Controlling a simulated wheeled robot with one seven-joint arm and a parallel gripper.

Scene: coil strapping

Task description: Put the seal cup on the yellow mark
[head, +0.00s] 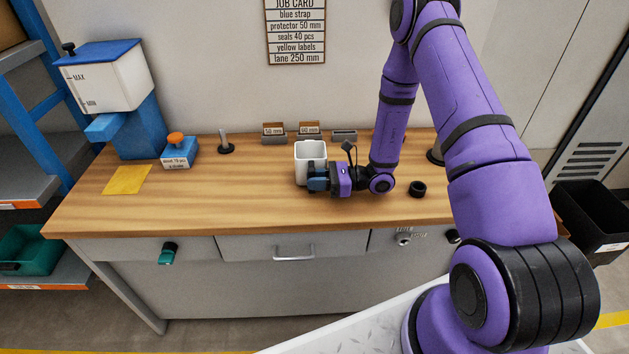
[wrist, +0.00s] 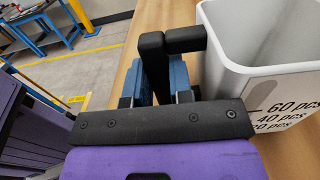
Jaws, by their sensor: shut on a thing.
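The seal cup (head: 311,152) is a white square cup standing near the middle of the wooden bench in the head view. In the wrist view the cup (wrist: 270,70) shows "60 pcs" and lower marks on its side, and a black handle (wrist: 184,40). My gripper (head: 318,180) is at the cup's front side, with its blue fingers shut on the handle; the wrist view shows the fingers (wrist: 163,80) around it. I cannot tell whether the cup touches the bench. The yellow mark (head: 127,180) is a flat, empty patch at the bench's left end.
A blue dispenser (head: 140,125) with a white hopper stands behind the yellow mark. Label holders (head: 274,134) line the wall. The bench between cup and mark is clear.

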